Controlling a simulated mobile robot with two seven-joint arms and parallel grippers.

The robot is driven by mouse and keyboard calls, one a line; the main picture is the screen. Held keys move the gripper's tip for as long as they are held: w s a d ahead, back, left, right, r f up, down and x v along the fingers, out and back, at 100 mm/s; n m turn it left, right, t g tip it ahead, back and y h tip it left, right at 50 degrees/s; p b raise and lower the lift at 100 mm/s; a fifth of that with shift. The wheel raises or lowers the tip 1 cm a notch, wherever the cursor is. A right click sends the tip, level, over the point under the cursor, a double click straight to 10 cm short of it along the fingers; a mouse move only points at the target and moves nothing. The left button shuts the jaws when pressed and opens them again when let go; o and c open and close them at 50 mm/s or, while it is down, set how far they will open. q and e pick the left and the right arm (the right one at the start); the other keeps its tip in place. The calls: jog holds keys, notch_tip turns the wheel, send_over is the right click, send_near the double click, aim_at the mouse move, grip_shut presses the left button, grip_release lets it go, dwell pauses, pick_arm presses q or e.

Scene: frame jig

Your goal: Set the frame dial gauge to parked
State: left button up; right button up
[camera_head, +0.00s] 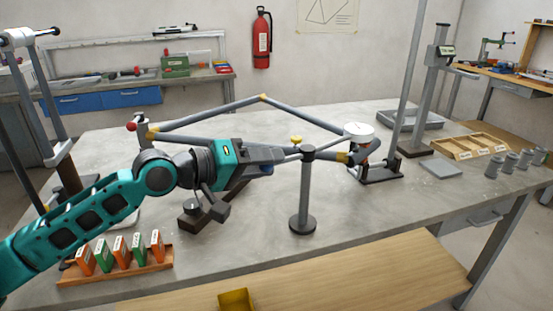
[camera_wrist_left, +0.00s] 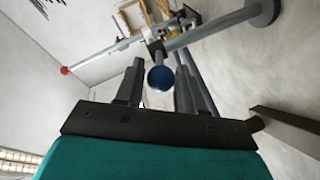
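A round white dial-like disc (camera_head: 358,130), which looks like the dial gauge, sits at the right corner of the grey tube frame (camera_head: 215,115). Its face and setting are too small to read. My left gripper (camera_head: 272,159) is left of the post stand (camera_head: 303,190), near the frame's lower tube and apart from the disc. In the left wrist view my left gripper's fingers (camera_wrist_left: 160,85) are spread. A blue round end (camera_wrist_left: 160,78) shows between them; I cannot tell whether they touch it. A rod with a red tip (camera_wrist_left: 66,70) lies beyond. My right gripper is not in view.
A rack of orange and green blocks (camera_head: 118,265) stands at the front left of the table. A wooden tray (camera_head: 468,147), grey cylinders (camera_head: 510,163) and a height stand (camera_head: 432,90) are at the right. The tabletop right of the post is mostly clear.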

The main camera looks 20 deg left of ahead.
pick_arm(q)
jog(key=shift+x, duration=1.4)
grip_shut()
